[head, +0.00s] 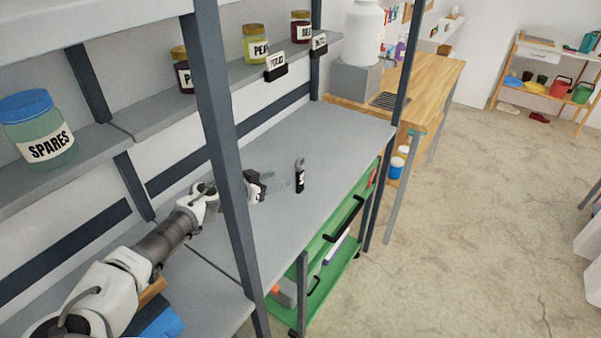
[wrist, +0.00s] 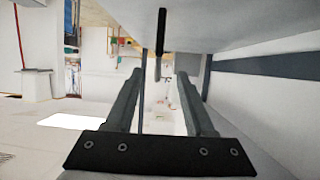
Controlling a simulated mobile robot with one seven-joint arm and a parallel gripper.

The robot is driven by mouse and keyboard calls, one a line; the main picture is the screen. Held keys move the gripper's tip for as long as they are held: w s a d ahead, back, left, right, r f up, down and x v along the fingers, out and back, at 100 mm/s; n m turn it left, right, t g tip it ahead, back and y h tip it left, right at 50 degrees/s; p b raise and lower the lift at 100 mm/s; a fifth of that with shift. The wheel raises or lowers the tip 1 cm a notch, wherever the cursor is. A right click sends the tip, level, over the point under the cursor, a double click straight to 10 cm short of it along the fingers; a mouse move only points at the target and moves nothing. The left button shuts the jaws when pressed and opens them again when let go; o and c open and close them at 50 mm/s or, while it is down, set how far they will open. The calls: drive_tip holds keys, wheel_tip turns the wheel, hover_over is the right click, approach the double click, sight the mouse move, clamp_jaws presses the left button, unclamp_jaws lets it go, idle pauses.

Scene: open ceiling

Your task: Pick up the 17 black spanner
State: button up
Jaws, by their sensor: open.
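The black spanner (head: 299,178) is on the grey worktop in the head view, with a black lower part and a greyer upper end. The wrist view is rolled over, so the worktop is at the top, and the spanner (wrist: 161,32) shows there as a thin dark bar. My gripper (head: 282,182) is just left of the spanner in the head view, its fingers pointing towards it. In the wrist view my gripper (wrist: 159,75) is open, and the spanner's lower end lines up with the gap between the fingertips. Nothing is visibly held.
A dark blue rack post (head: 222,150) stands in front of my arm. Above the worktop (head: 335,130) is a shelf with labelled jars, including the SPARES jar (head: 38,130). A green cart (head: 335,255) stands below the worktop. The worktop around the spanner is mostly clear.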

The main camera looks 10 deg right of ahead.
sight(295, 173)
drive_tip(key=x, duration=0.6)
drive_tip(key=shift+f+p, duration=0.1)
drive_tip(key=shift+p, duration=0.2)
drive_tip(key=shift+p+x, duration=0.6)
drive_tip(key=shift+x, duration=2.15)
drive_tip(key=shift+s, duration=0.1)
clamp_jaws()
